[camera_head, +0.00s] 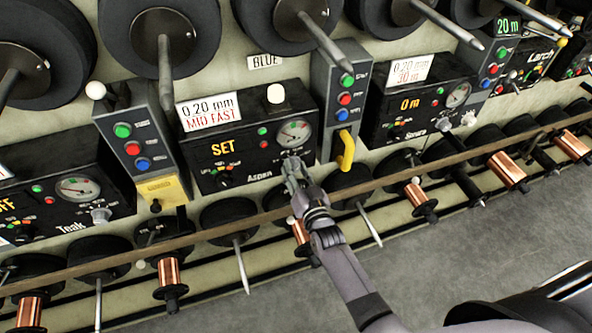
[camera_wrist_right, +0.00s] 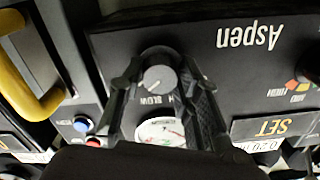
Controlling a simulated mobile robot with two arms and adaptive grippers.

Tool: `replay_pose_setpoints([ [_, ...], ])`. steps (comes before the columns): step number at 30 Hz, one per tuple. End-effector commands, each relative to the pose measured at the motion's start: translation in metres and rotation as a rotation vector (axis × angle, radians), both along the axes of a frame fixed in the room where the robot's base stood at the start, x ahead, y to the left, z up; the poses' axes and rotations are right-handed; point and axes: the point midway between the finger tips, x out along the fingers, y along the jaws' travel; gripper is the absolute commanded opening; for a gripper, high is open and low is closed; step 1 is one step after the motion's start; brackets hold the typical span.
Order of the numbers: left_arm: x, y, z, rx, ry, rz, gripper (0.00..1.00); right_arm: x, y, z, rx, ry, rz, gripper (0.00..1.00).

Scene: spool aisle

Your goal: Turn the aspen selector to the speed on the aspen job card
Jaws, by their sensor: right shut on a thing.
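The Aspen box (camera_head: 243,183) is a black panel with a yellow SET display, a round gauge and small lamps. Its white job card (camera_head: 208,111) reads "0.20 mm" and "MID FAST" in red. My right gripper (camera_head: 292,166) reaches the lower right of the panel and hides the selector in the head view. In the right wrist view, the grey selector knob (camera_wrist_right: 158,80) sits between the fingers of my right gripper (camera_wrist_right: 163,76), which are shut on it. The knob's white mark appears to point lower left, near the upside-down word SLOW; other dial words are partly hidden. My left gripper is out of view.
A yellow handle (camera_head: 346,150) stands right of the Aspen box, below a grey button post (camera_head: 342,85). The Teak box (camera_head: 75,190) is on the left, another box (camera_head: 415,105) on the right. A long rail with several copper spools runs below.

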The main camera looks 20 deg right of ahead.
Motion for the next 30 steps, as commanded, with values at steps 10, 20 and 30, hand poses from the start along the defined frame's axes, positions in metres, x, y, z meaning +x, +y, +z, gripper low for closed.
replay_pose_setpoints([
  [10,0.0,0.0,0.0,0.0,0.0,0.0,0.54,0.0,0.0,0.001,0.001,-0.001,0.0,0.47],
  [20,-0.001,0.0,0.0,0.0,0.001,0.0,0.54,0.0,0.0,0.0,0.0,0.0,0.0,0.51],
  [30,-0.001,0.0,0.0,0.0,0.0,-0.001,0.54,-0.048,-0.001,-0.002,0.0,0.003,0.0,0.51],
])
